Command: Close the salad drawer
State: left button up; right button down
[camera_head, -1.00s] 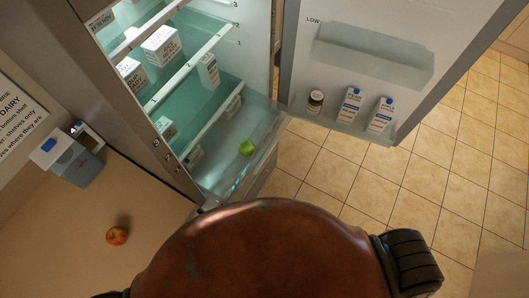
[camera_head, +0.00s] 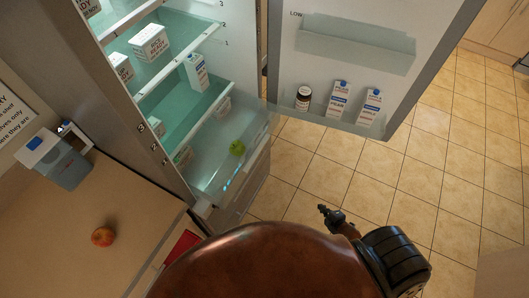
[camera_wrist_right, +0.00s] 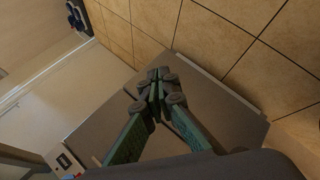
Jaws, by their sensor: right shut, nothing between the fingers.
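The salad drawer (camera_head: 220,185) is a clear bin low in the open fridge. It is pulled out past the shelves, and a green apple (camera_head: 237,147) lies in it. My right gripper (camera_head: 326,211) is over the tiled floor, to the right of the drawer and below the open door in the head view, apart from the drawer. In the right wrist view its fingertips (camera_wrist_right: 157,88) are together with nothing between them, in front of a dark grey surface I cannot identify. My left gripper is not in view.
The fridge door (camera_head: 400,30) stands wide open at the right, with a jar (camera_head: 303,98) and two cartons (camera_head: 340,100) in its bottom rack. A counter at the left holds a red apple (camera_head: 102,237) and a dispenser (camera_head: 66,165). The tiled floor at the right is clear.

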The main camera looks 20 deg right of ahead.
jog(key=w+r+n+t+y+b, duration=0.35)
jog(key=w+r+n, duration=0.75)
jog(key=r, duration=0.4)
jog(key=w+a+r+n+t+y+b, duration=0.1)
jog(key=a+r+n+y+b, duration=0.1)
jog(key=a+r+n+y, duration=0.55)
jog(key=w+a+r+n+y+b, duration=0.15)
jog(key=a+r+n, duration=0.25)
jog(key=r+n, duration=0.8)
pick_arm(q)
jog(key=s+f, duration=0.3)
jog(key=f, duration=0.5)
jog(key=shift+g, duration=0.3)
pick_arm(e)
jog(key=w+a+m, duration=0.1)
jog(key=w+a, duration=0.7)
jog(key=w, duration=0.2)
jog(key=shift+w+a+r+h, duration=0.2)
jog(key=shift+w+a+h, duration=0.05)
jog(key=shift+h, duration=0.2)
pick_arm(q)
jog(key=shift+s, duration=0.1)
pick_arm(e)
jog(key=shift+w, duration=0.1)
